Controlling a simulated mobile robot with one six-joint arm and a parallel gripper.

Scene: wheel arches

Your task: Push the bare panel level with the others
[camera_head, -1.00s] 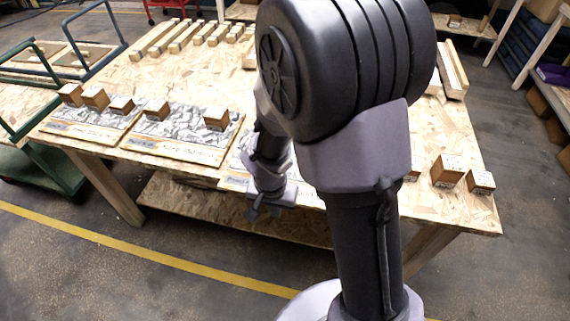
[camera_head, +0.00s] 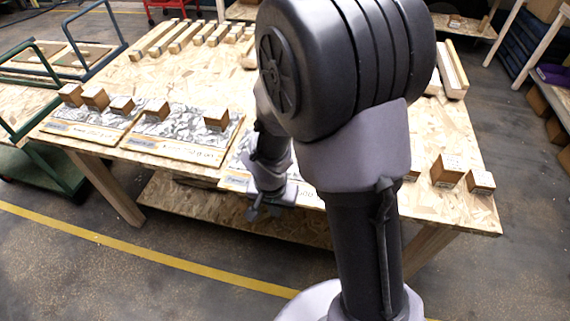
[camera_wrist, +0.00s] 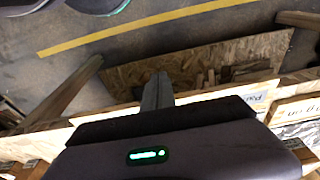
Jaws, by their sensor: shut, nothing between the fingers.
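Label-fronted panels with silver crumpled-looking tops lie along the table's near edge. The left panel (camera_head: 85,131) and the middle panel (camera_head: 180,149) carry wooden blocks. A third panel (camera_head: 232,184) is mostly hidden behind my arm; no block shows on its visible part, and its front sits at the table's near edge. My gripper (camera_head: 256,212) is shut and empty, low by that front edge. In the wrist view my fingers (camera_wrist: 157,91) point out by a pale panel edge (camera_wrist: 245,103); I cannot tell whether they touch it.
The wooden table (camera_head: 285,85) holds a row of wooden bars (camera_head: 185,38) at the back and loose blocks (camera_head: 448,171) at the right. A green cart (camera_head: 60,165) stands at the left. A shelf (camera_head: 190,205) lies under the table. The floor in front is clear.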

